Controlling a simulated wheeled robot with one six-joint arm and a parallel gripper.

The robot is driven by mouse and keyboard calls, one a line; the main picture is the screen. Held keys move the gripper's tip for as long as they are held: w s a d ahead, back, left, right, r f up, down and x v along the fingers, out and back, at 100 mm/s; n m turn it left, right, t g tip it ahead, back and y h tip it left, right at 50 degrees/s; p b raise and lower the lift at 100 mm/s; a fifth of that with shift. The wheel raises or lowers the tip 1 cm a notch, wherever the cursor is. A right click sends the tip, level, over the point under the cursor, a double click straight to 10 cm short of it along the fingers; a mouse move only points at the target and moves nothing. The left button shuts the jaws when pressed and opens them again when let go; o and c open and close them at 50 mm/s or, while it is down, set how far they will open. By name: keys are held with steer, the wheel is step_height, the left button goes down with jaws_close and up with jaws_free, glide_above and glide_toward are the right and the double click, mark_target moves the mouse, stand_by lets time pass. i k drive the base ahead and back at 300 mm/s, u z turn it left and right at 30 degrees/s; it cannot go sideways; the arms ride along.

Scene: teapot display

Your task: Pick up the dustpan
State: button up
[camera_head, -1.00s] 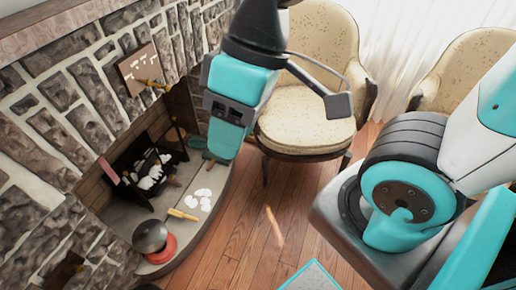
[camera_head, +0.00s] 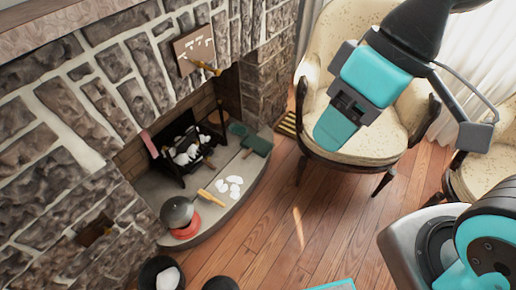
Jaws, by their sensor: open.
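A dark green flat piece with a short light handle, which looks like the dustpan (camera_head: 257,144), lies at the right end of the raised hearth. It is small in the view, so I cannot be sure what it is. My gripper (camera_head: 336,130), teal and dark grey, hangs in the air to its right in the picture, in front of the cream armchair. The gripper is open, and nothing shows between its fingers. It is apart from the green piece.
The stone fireplace (camera_head: 60,110) stands at left. An armchair (camera_head: 385,140) stands behind my gripper. The wooden floor (camera_head: 285,215) in the middle is mostly clear.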

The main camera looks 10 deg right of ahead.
mark_target(261, 147)
steer(key=z, duration=0.55)
steer(key=k, duration=0.65)
steer(key=z, duration=0.65)
steer(key=i, duration=1.85)
steer(key=u, duration=1.35)
steer(key=i, duration=0.75)
steer(key=u, duration=0.75)
